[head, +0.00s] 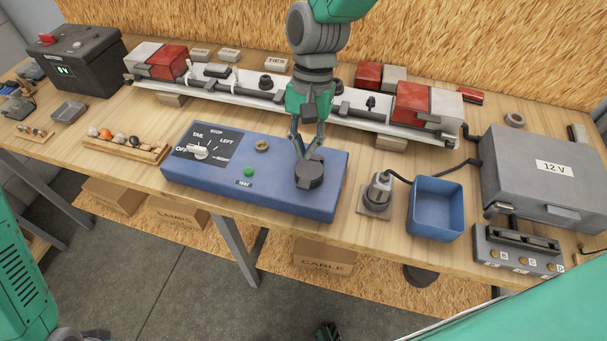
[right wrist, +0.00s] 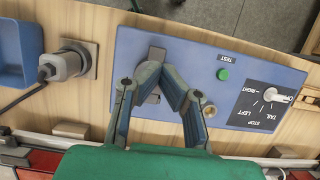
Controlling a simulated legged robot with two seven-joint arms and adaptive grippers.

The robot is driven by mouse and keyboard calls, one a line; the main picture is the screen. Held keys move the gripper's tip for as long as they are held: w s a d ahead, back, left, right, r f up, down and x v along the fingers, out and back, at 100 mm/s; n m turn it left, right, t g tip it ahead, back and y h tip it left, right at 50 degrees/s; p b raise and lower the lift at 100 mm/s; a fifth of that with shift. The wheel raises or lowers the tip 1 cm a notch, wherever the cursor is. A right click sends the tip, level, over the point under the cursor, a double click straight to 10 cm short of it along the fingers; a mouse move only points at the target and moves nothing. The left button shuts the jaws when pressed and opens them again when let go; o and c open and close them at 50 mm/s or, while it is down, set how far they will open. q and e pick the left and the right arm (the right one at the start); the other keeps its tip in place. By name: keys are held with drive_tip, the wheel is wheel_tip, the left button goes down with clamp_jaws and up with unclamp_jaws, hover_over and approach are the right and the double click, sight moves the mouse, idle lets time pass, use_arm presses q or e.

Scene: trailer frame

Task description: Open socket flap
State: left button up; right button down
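The socket flap (head: 310,175) is a dark grey round cover on the right part of the blue test box (head: 262,194). It looks closed. My right gripper (head: 308,152) points down at it, with its fingertips close together just over the flap. In the right wrist view the fingertips (right wrist: 162,68) converge in a V beside the flap's grey tab (right wrist: 155,54); whether they touch it is unclear. The fingers partly hide the flap. A small dark part at the bottom edge of the head view may be my left gripper (head: 325,333); its fingers cannot be made out.
A grey plug on a holder (head: 378,192) and a blue bin (head: 436,208) stand right of the box. A 12 V case (head: 540,178) is further right. The light bar (head: 330,108) lies behind the box. A dial (head: 198,152) and green button (head: 248,172) are on the box.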

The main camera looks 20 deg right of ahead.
drive_tip(key=c, duration=1.8)
unclamp_jaws()
drive_tip(key=shift+r, duration=0.1)
drive_tip(key=shift+r, duration=2.4)
